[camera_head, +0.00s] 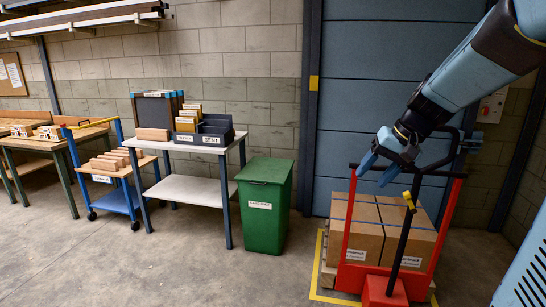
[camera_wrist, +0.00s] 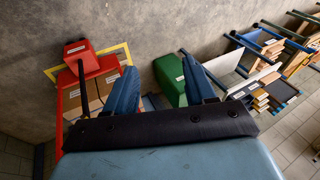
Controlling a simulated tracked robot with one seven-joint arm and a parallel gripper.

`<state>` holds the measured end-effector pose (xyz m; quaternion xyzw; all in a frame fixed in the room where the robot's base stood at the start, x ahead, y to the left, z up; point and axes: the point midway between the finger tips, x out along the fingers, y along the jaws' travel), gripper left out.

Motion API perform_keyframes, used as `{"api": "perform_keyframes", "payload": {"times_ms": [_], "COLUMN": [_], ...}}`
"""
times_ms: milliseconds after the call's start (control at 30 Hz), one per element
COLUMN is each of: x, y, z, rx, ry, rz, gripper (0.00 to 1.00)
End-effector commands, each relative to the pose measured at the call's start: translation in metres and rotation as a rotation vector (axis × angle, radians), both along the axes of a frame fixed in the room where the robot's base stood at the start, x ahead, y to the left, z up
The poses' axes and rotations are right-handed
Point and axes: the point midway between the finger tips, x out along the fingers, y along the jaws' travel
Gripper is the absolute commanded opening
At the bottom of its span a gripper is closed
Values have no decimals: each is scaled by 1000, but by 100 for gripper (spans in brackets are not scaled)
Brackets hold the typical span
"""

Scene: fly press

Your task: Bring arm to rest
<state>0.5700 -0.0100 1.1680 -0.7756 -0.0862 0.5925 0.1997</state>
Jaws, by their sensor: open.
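My arm reaches in from the upper right of the head view. My gripper (camera_head: 375,165) is open and empty, with its blue fingers apart in the air in front of the blue door. It hangs near the top of the red pallet truck (camera_head: 439,245), and I cannot tell the exact gap between them. In the wrist view the two blue fingers of my gripper (camera_wrist: 162,85) are spread with nothing between them. The pallet truck also shows at the left of the wrist view (camera_wrist: 78,65).
Cardboard boxes (camera_head: 368,238) sit on the truck inside a yellow floor marking (camera_head: 316,272). A green bin (camera_head: 265,205) stands to the left. Further left are a table (camera_head: 190,190) with bins, a blue cart (camera_head: 118,200) and a workbench (camera_head: 55,145). The front floor is clear.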

Motion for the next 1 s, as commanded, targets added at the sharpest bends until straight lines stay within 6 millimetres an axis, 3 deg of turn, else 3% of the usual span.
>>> {"api": "perform_keyframes", "payload": {"times_ms": [267,600,800,1000], "x": [-74,-151,-174,-179], "y": [18,16,12,10], "z": [11,11,8,7], "rx": [-186,-368,-423,-437], "ry": [-50,-158,-210,-222], "rz": [38,58,59,58], "gripper": [55,55,55,55]}}
